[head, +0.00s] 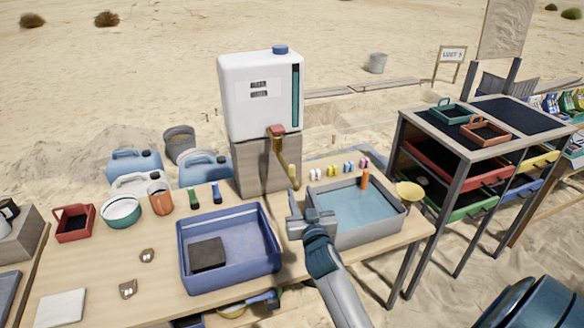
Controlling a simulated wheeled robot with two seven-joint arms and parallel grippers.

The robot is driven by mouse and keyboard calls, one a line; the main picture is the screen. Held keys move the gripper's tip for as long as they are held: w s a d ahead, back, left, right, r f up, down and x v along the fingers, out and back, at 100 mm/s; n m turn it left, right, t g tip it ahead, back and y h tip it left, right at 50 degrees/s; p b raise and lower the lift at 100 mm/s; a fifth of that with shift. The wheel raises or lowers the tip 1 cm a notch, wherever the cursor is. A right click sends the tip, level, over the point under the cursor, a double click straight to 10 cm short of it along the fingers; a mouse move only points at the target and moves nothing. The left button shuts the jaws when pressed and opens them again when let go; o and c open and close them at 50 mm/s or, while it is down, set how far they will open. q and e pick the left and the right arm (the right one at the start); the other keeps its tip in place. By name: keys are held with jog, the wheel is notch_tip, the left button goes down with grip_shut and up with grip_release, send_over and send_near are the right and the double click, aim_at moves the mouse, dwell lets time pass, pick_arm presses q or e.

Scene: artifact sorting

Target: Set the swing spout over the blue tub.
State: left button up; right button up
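The white water tank (262,95) with a blue cap stands on a grey block at the back of the table. Its brass swing spout (285,157) runs from a red-topped tap (277,130) down and to the right, its end near the left back corner of the grey tub. The blue tub (183,258) is left of the spout, with a dark block (208,254) in it. My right gripper (296,204) is just below the spout's end in the picture, by the grey tub's left wall. Contact and finger opening are unclear. My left gripper is out of view.
The grey tub (390,229) holds water; an orange bottle (365,180) stands at its back. Small coloured items (348,167) line the table behind it. Bowls, bottles and a red tray (74,222) are at left. A drawer rack (440,150) is at right.

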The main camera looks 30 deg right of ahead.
aim_at(293, 171)
jog(key=p+x, duration=0.2)
jog(key=x, duration=1.1)
jog(key=shift+w+d, duration=0.1)
jog(key=shift+w, duration=0.05)
jog(key=shift+c, duration=0.6)
grip_shut()
